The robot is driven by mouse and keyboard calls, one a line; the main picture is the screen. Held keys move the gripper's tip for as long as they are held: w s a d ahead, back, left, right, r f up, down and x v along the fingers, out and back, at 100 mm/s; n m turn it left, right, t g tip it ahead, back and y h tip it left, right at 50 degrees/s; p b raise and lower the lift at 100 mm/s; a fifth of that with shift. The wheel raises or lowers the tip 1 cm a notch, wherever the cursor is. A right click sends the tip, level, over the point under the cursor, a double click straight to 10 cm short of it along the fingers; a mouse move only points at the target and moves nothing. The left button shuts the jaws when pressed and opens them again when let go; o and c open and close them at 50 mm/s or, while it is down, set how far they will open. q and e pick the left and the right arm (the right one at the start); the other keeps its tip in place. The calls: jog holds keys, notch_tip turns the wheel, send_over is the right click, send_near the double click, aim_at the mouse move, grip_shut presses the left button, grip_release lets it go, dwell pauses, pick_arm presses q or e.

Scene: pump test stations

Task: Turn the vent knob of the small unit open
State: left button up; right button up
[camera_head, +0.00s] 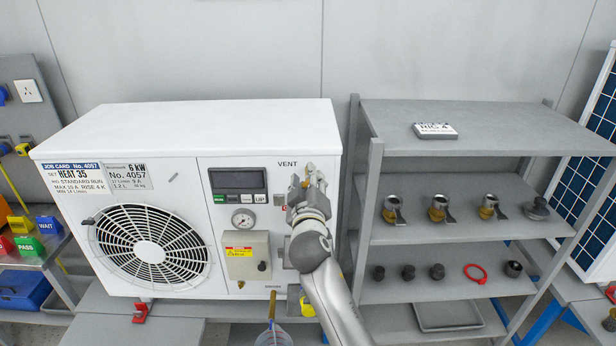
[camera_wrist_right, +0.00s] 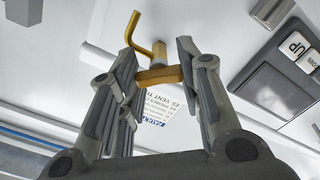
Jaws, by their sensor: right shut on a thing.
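The white unit (camera_head: 190,125) stands on a bench in the head view, with a fan grille on its left and a control panel on its right. Its VENT label (camera_head: 287,164) is just above my right gripper (camera_head: 309,190), which hides the vent knob there. In the right wrist view, the brass vent knob (camera_wrist_right: 158,74) sits between the fingers of my right gripper (camera_wrist_right: 157,66), which are shut on it. A bent brass pipe (camera_wrist_right: 137,33) rises beside the knob. My left gripper is not in view.
A display (camera_head: 237,181), gauge (camera_head: 243,219) and beige box (camera_head: 247,255) are left of my right arm. A grey shelf (camera_head: 480,118) with several fittings stands close on the right. A container (camera_head: 273,337) is below the unit's front.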

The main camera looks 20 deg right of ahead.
jog(key=n+p, duration=0.2)
jog(key=n, duration=0.2)
jog(key=shift+r+n, duration=0.1)
jog(key=shift+n, duration=0.2)
jog(key=shift+n+p, duration=1.05)
jog(key=shift+n, duration=1.25)
jog(key=o, duration=0.8)
jog(key=shift+o, duration=1.2)
jog(key=shift+w+d+f, duration=0.1)
jog(key=shift+w+f, duration=0.05)
jog(key=shift+f, duration=0.05)
